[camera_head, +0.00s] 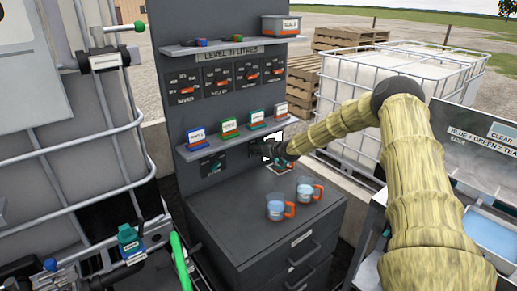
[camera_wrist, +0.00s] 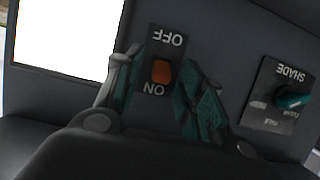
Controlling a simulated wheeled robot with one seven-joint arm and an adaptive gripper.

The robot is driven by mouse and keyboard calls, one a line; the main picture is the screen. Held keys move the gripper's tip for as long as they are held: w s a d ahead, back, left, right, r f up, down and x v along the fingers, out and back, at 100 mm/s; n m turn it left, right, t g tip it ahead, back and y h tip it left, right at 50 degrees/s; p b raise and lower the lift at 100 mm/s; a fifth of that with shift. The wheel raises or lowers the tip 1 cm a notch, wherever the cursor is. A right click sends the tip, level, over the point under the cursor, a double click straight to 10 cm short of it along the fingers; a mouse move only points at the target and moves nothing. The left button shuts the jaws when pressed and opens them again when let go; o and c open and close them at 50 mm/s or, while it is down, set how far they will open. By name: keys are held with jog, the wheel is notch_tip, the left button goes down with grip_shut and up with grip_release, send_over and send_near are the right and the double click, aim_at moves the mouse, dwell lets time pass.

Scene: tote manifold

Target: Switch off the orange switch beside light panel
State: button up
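The orange switch (camera_wrist: 161,72) sits on a small dark plate in the wrist view, with upside-down lettering: OFF at the top of the picture and ON at the bottom. I cannot tell which way the rocker is tilted. The light panel (camera_wrist: 64,36) is a bright white rectangle left of it; it also shows in the head view (camera_head: 271,146). My gripper (camera_wrist: 162,84) is open, its teal-padded fingers spread on either side of the switch. I cannot tell whether they touch it. In the head view my arm reaches to the panel, and the switch cannot be made out.
A SHADE knob (camera_wrist: 292,98) is right of the switch in the wrist view. In the head view, two cups with orange handles (camera_head: 281,205) stand on the dark cabinet (camera_head: 240,223) below my gripper. A shelf (camera_head: 236,138) with several small labelled cards is above.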

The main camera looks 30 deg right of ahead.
jog(key=shift+w+f, duration=0.1)
jog(key=shift+w, duration=0.1)
jog(key=shift+s, duration=0.1)
grip_shut()
jog(key=shift+f+t+b, duration=0.45)
jog(key=shift+t+b, duration=0.05)
jog(key=shift+b, duration=0.75)
jog(key=b, duration=0.2)
jog(key=t+b, duration=0.1)
jog(key=shift+s+f+t+b, duration=0.2)
jog(key=shift+t+b, duration=0.1)
jog(key=shift+b, duration=0.1)
jog(key=shift+r+b, duration=0.1)
jog(key=shift+b, duration=0.2)
grip_release()
